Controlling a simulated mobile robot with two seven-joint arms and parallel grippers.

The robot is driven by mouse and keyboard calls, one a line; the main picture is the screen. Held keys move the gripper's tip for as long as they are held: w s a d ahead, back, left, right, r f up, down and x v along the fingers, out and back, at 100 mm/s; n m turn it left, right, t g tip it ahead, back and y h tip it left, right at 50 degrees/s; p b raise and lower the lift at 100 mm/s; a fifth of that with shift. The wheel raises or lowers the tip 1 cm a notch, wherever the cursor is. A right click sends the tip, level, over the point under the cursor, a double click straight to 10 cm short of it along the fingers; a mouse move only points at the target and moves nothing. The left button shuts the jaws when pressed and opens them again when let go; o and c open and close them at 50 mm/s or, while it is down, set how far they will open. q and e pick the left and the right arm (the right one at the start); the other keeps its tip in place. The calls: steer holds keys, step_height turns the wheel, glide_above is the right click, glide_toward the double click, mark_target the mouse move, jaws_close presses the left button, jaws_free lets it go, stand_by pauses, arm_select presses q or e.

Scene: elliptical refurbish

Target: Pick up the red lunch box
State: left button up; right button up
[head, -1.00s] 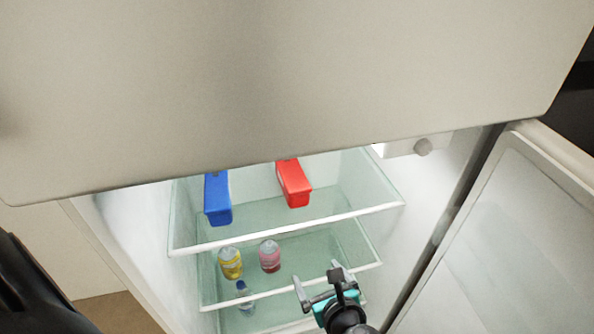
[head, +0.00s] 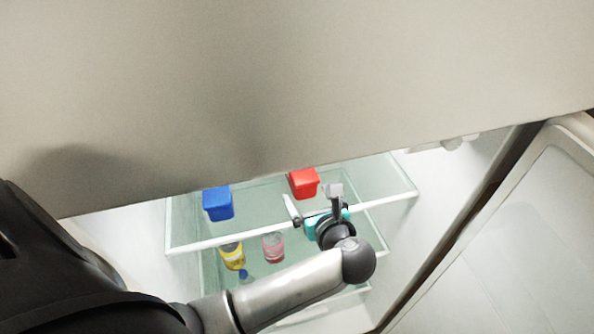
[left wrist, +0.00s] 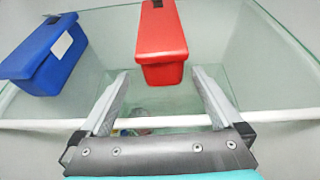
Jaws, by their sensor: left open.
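The red lunch box (head: 303,183) stands on the upper glass shelf of the open fridge, its back part hidden by the upper fridge front in the head view. In the left wrist view the red lunch box (left wrist: 161,45) lies straight ahead, roughly centred between the fingers and just beyond their tips. My left gripper (head: 312,203) is open and empty at the front of the upper shelf. Its two fingers show apart in the left wrist view (left wrist: 157,76). My right gripper is not in view.
A blue box (head: 218,204) stands left of the red one on the upper shelf (head: 262,237). A yellow jar (head: 232,256) and a pink jar (head: 273,247) are on the shelf below. The open fridge door (head: 505,240) bounds the right side.

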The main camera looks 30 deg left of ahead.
arm_select(q)
steer(key=b+x, duration=0.1)
steer(key=x, duration=0.4)
steer(key=shift+w+a+r+b, duration=0.1)
steer(key=shift+w+a+b, duration=0.1)
steer(key=shift+w+b, duration=0.25)
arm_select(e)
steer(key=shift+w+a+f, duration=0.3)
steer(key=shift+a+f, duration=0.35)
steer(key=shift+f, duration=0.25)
arm_select(q)
steer(key=shift+c, duration=0.2)
steer(key=c, duration=0.6)
steer(key=shift+s, duration=0.1)
jaws_close()
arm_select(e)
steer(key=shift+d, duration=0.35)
arm_select(q)
steer(key=shift+r, duration=0.1)
